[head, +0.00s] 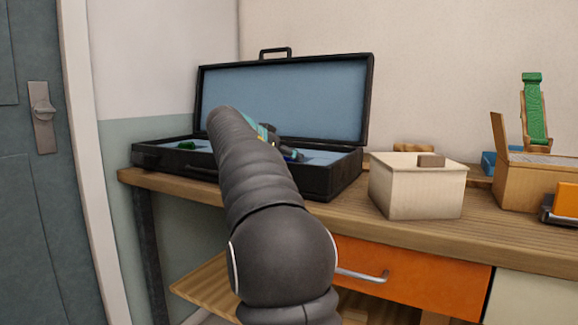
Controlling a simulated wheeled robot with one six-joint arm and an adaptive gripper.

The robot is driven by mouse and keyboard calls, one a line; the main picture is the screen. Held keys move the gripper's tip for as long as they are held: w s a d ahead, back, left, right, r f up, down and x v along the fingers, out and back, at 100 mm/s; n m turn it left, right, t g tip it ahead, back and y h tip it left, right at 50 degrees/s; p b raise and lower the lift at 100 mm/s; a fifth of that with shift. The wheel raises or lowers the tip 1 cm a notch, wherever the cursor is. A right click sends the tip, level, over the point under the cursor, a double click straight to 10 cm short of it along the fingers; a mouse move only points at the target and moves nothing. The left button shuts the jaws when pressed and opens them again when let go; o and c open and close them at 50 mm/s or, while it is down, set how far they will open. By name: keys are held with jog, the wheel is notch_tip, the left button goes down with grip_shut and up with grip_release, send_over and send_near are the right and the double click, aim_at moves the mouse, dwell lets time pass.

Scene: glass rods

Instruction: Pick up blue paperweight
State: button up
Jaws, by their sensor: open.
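An open black case (345,178) with a pale blue lining stands on the wooden workbench, its lid raised at the back. My arm reaches over the case and hides much of its inside. My gripper (288,153) shows only in part past the arm, low over the right side of the case; it is open. A small dark blue patch (298,155) shows beside the gripper tip. I cannot tell whether it is the blue paperweight or whether the gripper touches it. A small green object (187,145) lies at the left in the case.
A cream box (415,190) with a wooden lid knob stands right of the case. Farther right are a wooden box (530,185), a green object on a stand (535,110) and an orange item (567,200). An orange drawer (415,275) is below the bench top.

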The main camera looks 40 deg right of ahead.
jog(key=shift+w+d+f, duration=0.15)
jog(key=shift+d+f, duration=0.15)
jog(key=shift+d, duration=0.35)
jog(key=c, duration=1.2)
jog(key=shift+r, duration=0.15)
jog(key=shift+c, duration=0.2)
